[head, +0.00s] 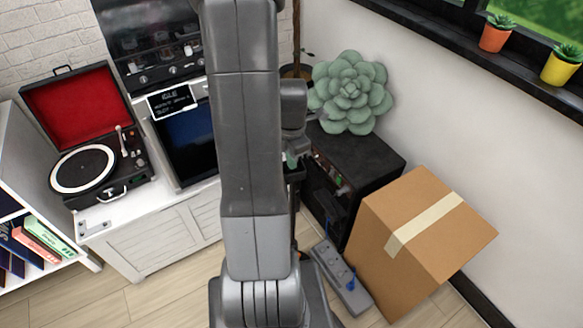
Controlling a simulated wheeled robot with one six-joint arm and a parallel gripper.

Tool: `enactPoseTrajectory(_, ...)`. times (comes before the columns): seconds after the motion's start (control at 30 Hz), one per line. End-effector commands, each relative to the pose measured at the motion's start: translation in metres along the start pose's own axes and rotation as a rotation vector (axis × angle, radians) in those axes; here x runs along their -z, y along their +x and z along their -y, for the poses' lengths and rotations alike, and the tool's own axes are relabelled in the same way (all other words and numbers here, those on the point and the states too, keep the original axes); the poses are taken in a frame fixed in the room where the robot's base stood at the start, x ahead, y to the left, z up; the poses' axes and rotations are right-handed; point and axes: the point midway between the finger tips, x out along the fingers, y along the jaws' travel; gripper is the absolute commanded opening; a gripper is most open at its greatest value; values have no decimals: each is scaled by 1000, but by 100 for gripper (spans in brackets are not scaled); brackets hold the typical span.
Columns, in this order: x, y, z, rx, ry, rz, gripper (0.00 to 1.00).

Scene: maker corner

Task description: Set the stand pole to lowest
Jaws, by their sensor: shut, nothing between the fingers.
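My gripper (298,158) shows only in part, just right of my large grey arm link, in front of the dark cabinet. Its fingers are small and partly hidden, and they look shut and empty. No stand pole can be made out clearly. A narrow dark upright part (294,196) shows beside my arm below the gripper, but I cannot tell what it belongs to. My arm covers the middle of the view and hides what is behind it.
A cardboard box (375,235) stands at the right, beside a power strip (340,278) on the floor. A black cabinet (365,153) carries a large succulent (350,92). A white cabinet (155,240) and a red-lidded record player (88,170) are at the left.

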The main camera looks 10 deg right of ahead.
Motion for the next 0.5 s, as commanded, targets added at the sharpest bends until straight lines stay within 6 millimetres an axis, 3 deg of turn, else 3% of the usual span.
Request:
enactPoseTrajectory(0.2, 0, 27, 0, 1, 0, -1, 0)
enactPoseTrajectory(0.5, 0, 37, 0, -1, 1, 0, 0)
